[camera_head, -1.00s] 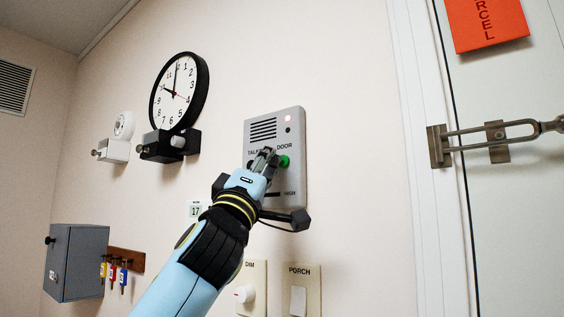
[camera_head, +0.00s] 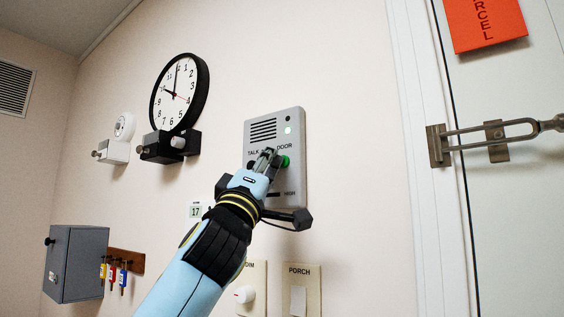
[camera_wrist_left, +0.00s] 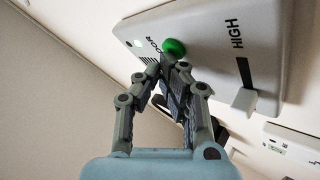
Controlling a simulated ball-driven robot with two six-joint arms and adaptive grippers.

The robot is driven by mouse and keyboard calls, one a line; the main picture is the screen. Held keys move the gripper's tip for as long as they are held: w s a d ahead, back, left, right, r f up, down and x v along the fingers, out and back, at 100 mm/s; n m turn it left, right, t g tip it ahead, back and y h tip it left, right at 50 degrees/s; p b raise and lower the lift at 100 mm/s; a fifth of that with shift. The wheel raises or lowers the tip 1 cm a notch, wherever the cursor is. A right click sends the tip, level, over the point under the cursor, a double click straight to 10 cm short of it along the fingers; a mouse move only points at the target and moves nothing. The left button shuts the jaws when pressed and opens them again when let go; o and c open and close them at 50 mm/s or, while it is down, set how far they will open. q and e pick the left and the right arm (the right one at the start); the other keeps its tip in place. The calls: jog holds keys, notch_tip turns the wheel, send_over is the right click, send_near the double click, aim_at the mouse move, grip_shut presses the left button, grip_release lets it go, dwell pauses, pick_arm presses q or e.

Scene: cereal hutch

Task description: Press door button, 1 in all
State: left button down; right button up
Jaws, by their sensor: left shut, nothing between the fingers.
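The grey intercom panel (camera_head: 297,176) is on the wall, with TALK and DOOR labels. Its green door button (camera_head: 286,161) sits below the DOOR label. My left gripper (camera_head: 268,154) is shut and empty, its fingertips close to the button. In the left wrist view, the green button (camera_wrist_left: 174,47) is right at the fingertips (camera_wrist_left: 166,62), which seem to touch its near edge. A small light (camera_head: 288,130) on the panel glows pale white-green. My right gripper is not in view.
A wall clock (camera_head: 179,92) hangs to the left. Below the panel are a dim knob plate (camera_head: 258,290) and a porch switch plate (camera_head: 312,290). A grey key box (camera_head: 75,263) is at lower left. A door with a metal latch (camera_head: 490,140) is at right.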

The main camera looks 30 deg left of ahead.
pick_arm(q)
jog(key=shift+s, duration=0.7)
jog(key=s, duration=0.1)
jog(key=s+b, duration=0.1)
jog(key=s, duration=0.1)
jog(key=s+b, duration=0.1)
jog(key=s, duration=0.1)
jog(key=shift+a, duration=0.25)
dwell(0.6)
